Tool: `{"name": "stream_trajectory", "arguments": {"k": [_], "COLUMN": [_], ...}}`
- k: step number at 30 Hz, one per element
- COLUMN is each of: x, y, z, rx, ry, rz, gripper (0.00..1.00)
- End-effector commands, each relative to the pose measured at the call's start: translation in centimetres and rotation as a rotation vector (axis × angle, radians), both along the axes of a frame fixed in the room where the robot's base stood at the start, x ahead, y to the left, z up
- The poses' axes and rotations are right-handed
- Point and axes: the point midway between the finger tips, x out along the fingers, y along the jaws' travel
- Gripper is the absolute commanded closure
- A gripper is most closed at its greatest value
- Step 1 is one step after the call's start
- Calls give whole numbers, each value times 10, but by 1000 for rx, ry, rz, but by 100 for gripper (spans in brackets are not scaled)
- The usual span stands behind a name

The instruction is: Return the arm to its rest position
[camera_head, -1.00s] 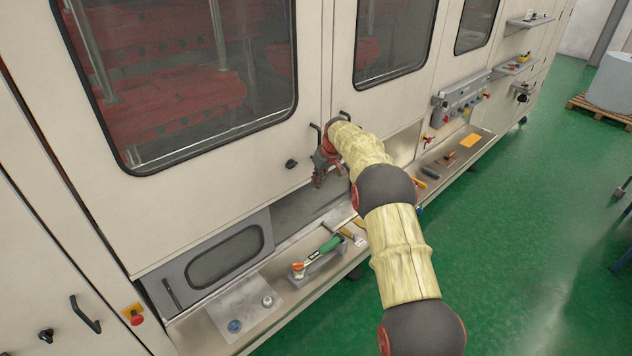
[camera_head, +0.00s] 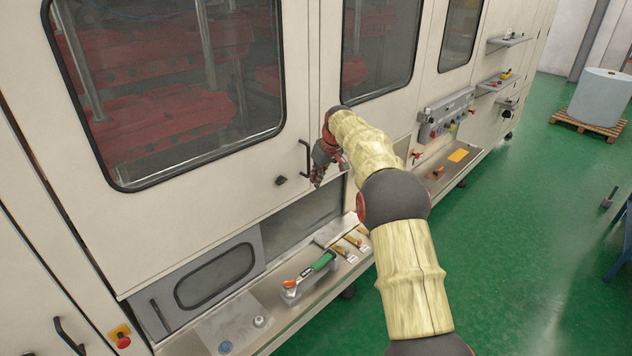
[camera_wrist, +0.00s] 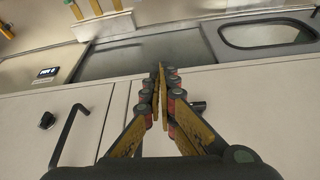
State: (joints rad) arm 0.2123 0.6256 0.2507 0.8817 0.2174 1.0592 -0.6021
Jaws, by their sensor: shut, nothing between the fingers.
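My gripper (camera_head: 318,178) is at the end of my yellow-sleeved arm, in front of the cream machine (camera_head: 205,215), close to a black door handle (camera_head: 305,158). In the wrist view the fingers of my gripper (camera_wrist: 162,80) meet at their tips with nothing between them. The same view shows a black handle (camera_wrist: 68,135) to the left of the fingers and a dark knob (camera_wrist: 198,106) just to their right. I cannot tell how much gap there is between the fingers and the door.
A metal ledge (camera_head: 205,335) runs along the machine below my arm, with a green-handled tool (camera_head: 318,264) on it. A grey control box (camera_head: 447,113) sits on the machine to the right. Green floor (camera_head: 520,230) is open on the right, with a wrapped roll (camera_head: 602,98) on a pallet.

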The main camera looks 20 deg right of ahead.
Motion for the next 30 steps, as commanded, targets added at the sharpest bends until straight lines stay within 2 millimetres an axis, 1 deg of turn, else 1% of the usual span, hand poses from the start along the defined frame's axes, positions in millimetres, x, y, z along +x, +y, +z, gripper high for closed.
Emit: {"name": "stream_trajectory", "arguments": {"k": [6, 10, 11, 12, 14, 15, 16, 20, 23, 29, 30], "x": [0, 2, -1, -7, -18, -27, -35, -71, -105, -188, -206], "y": [0, -1, -2, -2, -2, -1, -1, 4, 11, 34, 39], "z": [-1, -1, -8, -21, -39, -50, -56, -65, -69, -65, -63], "rx": [3, 20, 26, 33, 40, 44, 46, 51, 49, 39, 36], "ry": [2, 1, 14, 38, 74, 99, 116, 167, 199, 230, 233], "rz": [-7, -67, -90, -114, -145, -166, -181, -243, -284, -354, -364], "gripper": [100, 100, 100, 100, 100, 100, 100, 100, 100, 100, 100]}}
